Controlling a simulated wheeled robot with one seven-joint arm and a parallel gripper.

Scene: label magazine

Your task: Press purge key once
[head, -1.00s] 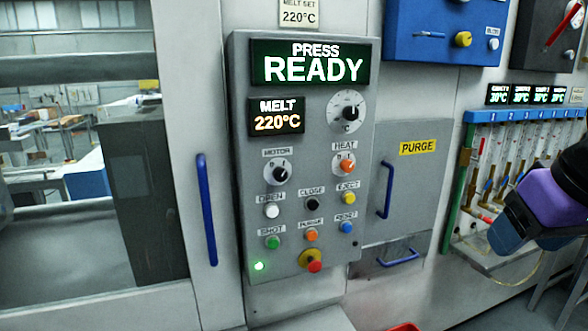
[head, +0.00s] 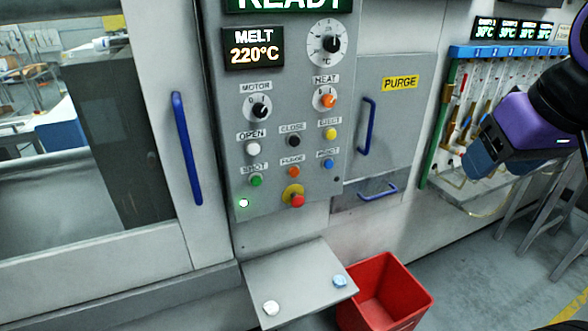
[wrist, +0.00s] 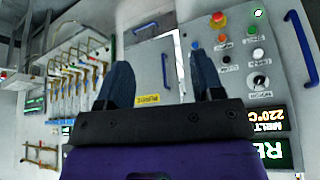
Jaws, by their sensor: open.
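The purge key is a small orange button (head: 294,172) under a PURGE label, in the lower row of the grey control panel (head: 222,120). A green button (head: 256,181) is to its left and a blue button (head: 327,164) to its right. The wrist view, turned upside down, also shows the orange button (wrist: 222,38), right of the fingers. My gripper (head: 480,153) is at the right in the head view, well apart from the panel. In the wrist view its two dark blue fingers (wrist: 160,80) are spread with nothing between them.
A red and yellow stop button (head: 297,200) sits just below the purge key. Blue handles (head: 367,127) stick out from the PURGE door and the left door. A small metal shelf (head: 300,285) and a red bin (head: 385,290) are below the panel.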

